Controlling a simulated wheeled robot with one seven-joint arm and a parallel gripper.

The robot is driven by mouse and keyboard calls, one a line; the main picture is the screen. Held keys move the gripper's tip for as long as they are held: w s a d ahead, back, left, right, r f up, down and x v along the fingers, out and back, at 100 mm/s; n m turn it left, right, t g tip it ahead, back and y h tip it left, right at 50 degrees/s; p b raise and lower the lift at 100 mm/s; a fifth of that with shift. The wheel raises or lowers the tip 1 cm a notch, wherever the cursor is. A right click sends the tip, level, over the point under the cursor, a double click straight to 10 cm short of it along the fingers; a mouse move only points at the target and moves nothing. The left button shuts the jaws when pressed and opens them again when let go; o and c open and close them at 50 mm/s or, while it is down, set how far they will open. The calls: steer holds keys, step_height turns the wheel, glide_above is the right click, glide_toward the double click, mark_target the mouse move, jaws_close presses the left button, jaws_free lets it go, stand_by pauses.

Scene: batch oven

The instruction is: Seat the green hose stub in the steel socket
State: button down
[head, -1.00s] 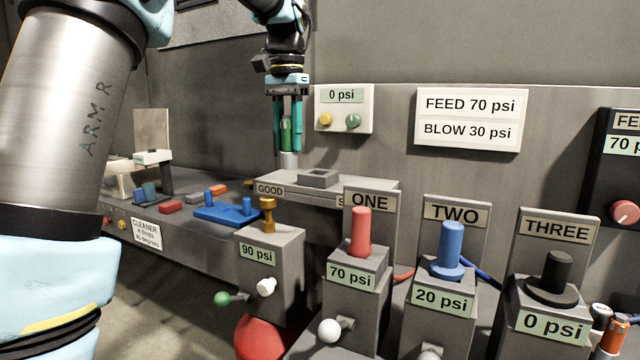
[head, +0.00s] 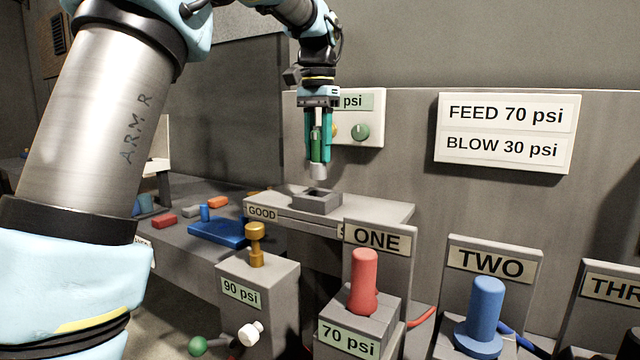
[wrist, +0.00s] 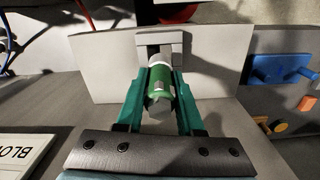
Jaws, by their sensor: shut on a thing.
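My gripper (head: 318,150) is shut on the green hose stub (head: 316,146), which hangs upright with a pale lower end. In the head view the stub's lower end is just above the steel socket (head: 317,204), a grey square block with a dark opening, and a small gap shows between them. The wrist view shows the stub (wrist: 160,84) between the green fingers, its far end in line with the socket (wrist: 174,41). The stub's end partly covers the socket there, so exact centring cannot be told.
The socket stands on a grey shelf (head: 375,213) labelled GOOD. A gauge panel (head: 368,105) is on the wall close behind my gripper. In front stand a brass-knobbed post (head: 256,246), a red plug (head: 363,280) and a blue plug (head: 485,310). A blue tray (head: 217,231) lies left.

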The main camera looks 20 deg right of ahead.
mark_target(318, 177)
steer(key=shift+f+p, duration=0.45)
steer(key=shift+f, duration=2.65)
steer(key=shift+f, duration=0.1)
steer(key=shift+c, duration=2.2)
jaws_free()
step_height(318, 177, up, 12)
steer(key=shift+r+b, duration=0.1)
steer(key=shift+b, duration=0.4)
